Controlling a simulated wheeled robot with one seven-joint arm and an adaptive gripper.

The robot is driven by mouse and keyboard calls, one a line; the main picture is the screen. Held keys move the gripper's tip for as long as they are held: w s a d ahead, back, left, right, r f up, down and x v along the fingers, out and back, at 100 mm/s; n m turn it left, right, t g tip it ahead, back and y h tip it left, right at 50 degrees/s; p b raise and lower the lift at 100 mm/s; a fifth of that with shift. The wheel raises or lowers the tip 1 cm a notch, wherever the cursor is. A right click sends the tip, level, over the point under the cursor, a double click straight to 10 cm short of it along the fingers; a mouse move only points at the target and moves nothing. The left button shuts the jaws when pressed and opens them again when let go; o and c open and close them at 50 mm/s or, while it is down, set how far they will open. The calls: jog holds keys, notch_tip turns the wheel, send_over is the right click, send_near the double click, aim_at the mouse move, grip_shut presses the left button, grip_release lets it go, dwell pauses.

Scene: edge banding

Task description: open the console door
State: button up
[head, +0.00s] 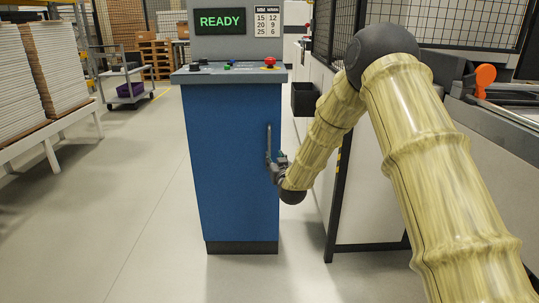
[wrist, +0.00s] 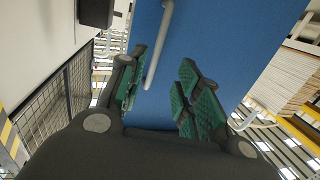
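The blue console (head: 228,165) stands upright in the middle of the head view, and its blue front door looks closed. A grey vertical bar handle (head: 268,142) is on the right side of the door. My gripper (head: 275,165) is at the lower part of the handle. In the wrist view the green-padded fingers of my gripper (wrist: 162,78) are spread apart. The handle (wrist: 156,52) shows between them in the picture, closer to the left finger. I see no clear contact, and I cannot tell how deep it sits between the pads.
The console top (head: 215,74) carries a red button (head: 269,62) and a screen (head: 220,21) reading READY. A black bin (head: 304,98) and a machine with mesh guards stand close at right. A rack of white boards (head: 65,65) is at left. The floor left of the console is clear.

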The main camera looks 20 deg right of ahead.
aim_at(270, 143)
jog(key=shift+t, duration=0.3)
jog(key=w+b, duration=0.1)
jog(key=w, duration=0.3)
jog(key=w+d+r+b, duration=0.1)
jog(key=w, duration=0.3)
jog(key=w+r, duration=0.1)
jog(key=w, duration=0.3)
jog(key=shift+d+b, duration=0.2)
jog(key=shift+b, duration=0.2)
jog(key=shift+c, duration=0.4)
grip_shut()
jog(key=shift+s, duration=0.1)
